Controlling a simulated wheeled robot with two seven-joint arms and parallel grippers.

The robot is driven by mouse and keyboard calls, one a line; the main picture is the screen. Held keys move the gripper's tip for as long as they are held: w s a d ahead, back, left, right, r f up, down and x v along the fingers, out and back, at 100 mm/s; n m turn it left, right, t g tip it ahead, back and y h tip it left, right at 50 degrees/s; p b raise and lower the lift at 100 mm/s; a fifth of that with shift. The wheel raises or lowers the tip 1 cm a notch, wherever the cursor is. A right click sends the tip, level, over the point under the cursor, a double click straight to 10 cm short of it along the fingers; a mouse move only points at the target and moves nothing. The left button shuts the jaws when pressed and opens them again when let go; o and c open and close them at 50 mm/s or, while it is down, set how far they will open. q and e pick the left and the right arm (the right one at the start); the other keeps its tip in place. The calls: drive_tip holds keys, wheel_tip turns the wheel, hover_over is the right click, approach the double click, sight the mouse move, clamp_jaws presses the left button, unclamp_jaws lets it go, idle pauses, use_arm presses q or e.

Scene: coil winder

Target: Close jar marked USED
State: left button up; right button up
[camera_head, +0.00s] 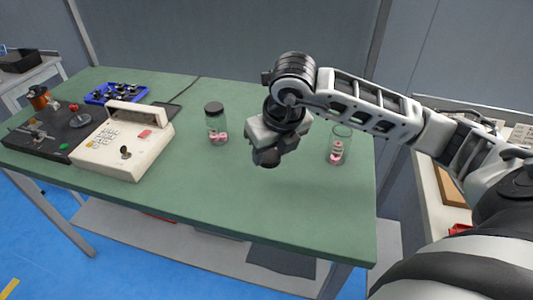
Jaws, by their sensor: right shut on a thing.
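Two clear glass jars stand upright on the green table. The left jar (217,128) has a black lid on it and pinkish pieces inside. The right jar (337,150) is open at the top, with pinkish pieces at its bottom. I cannot read a USED mark on either jar. My right gripper (266,154) points down above the table between the jars. It is shut on a dark lid (267,161), of which only a small part shows below the fingers. My left gripper is out of view.
A cream control box (123,150) and a dark winder base (45,138) stand at the left of the green table (240,205). A blue tray (115,93) with dark parts lies behind them. The table front is clear. My right arm passes above the open jar.

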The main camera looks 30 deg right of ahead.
drive_tip(key=s+a+r, duration=0.3)
drive_tip(key=s, duration=0.3)
drive_tip(key=shift+s+b, duration=0.3)
drive_tip(key=w+a+f+m+g, duration=0.1)
drive_tip(key=w+a+m+g, duration=0.1)
drive_tip(key=m, duration=1.5)
drive_tip(key=w+a+f+m+g, duration=0.2)
drive_tip(key=a+m+g, duration=0.1)
drive_tip(key=m, duration=1.5)
drive_tip(key=shift+f+g, duration=0.15)
drive_tip(key=shift+g, duration=0.75)
